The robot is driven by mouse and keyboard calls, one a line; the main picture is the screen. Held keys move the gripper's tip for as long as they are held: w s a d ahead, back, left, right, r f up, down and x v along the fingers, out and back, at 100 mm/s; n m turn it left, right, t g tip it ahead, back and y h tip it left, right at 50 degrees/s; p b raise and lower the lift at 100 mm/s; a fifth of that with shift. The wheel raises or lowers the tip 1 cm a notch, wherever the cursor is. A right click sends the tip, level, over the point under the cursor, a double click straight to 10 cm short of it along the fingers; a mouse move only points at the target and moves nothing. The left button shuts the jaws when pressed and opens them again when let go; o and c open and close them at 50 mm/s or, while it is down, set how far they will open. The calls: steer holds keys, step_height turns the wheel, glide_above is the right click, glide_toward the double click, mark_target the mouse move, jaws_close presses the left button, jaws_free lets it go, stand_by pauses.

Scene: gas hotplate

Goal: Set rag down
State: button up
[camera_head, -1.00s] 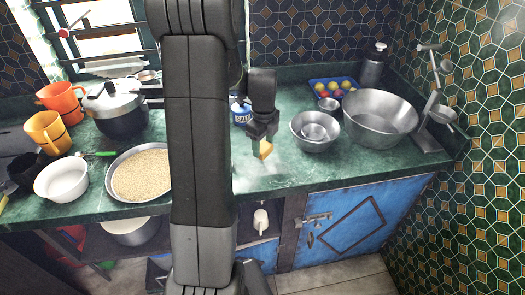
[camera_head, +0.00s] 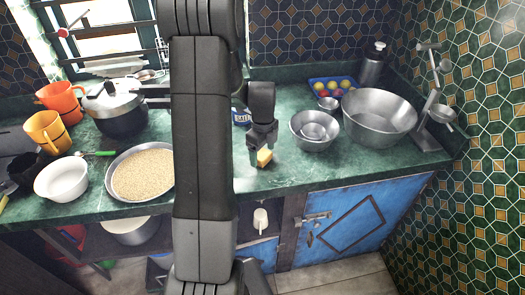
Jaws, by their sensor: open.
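The rag is a small yellow-orange piece (camera_head: 265,157) at the front middle of the green counter (camera_head: 285,177). My gripper (camera_head: 261,158) points down right over the rag, with its fingers spread apart. The rag shows between the fingers, nearer the right one. It looks to be resting on the counter, but its underside is too small to see clearly. The fingers partly hide it.
Nested metal bowls (camera_head: 314,130) and a large metal basin (camera_head: 379,117) stand to the right. A tray of grain (camera_head: 140,174) lies left of my arm. The counter's front right is clear.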

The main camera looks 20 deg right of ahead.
mark_target(263, 155)
step_height(263, 155, up, 12)
stand_by(0.5)
steer(key=shift+s, duration=0.1)
